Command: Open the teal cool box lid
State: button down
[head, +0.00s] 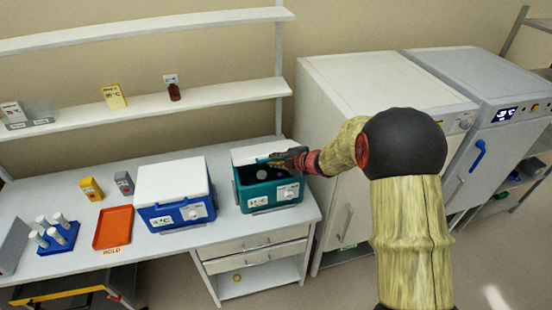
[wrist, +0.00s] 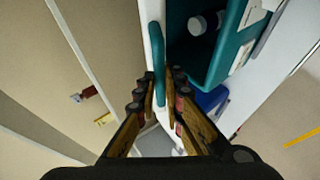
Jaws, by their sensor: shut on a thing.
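The teal cool box (head: 268,195) stands at the right end of the bench. Its white lid (head: 257,150) is raised at the back and the dark inside shows. My gripper (head: 283,161) is at the lid's right part in the head view. In the wrist view my gripper (wrist: 162,92) has its fingers on both sides of the lid's teal handle bar (wrist: 157,62), shut on it. The white lid edge (wrist: 150,20) runs beside the bar. A white-capped bottle (wrist: 203,24) lies in the teal box (wrist: 222,50).
A blue cool box (head: 173,195) with its white lid shut stands left of the teal one. An orange tray (head: 114,228) and a blue tube rack (head: 58,238) are farther left. A shelf (head: 200,97) runs above the bench. A white cabinet (head: 350,100) stands close on the right.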

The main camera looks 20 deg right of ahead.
jog(key=shift+w+r+p, duration=0.85)
jog(key=shift+r+p, duration=0.1)
jog(key=shift+r, duration=0.2)
jog(key=shift+w+r+p, duration=0.85)
jog(key=shift+r+p, duration=0.1)
jog(key=shift+r, duration=0.15)
jog(key=c, duration=1.9)
grip_release()
jog(key=v, duration=1.2)
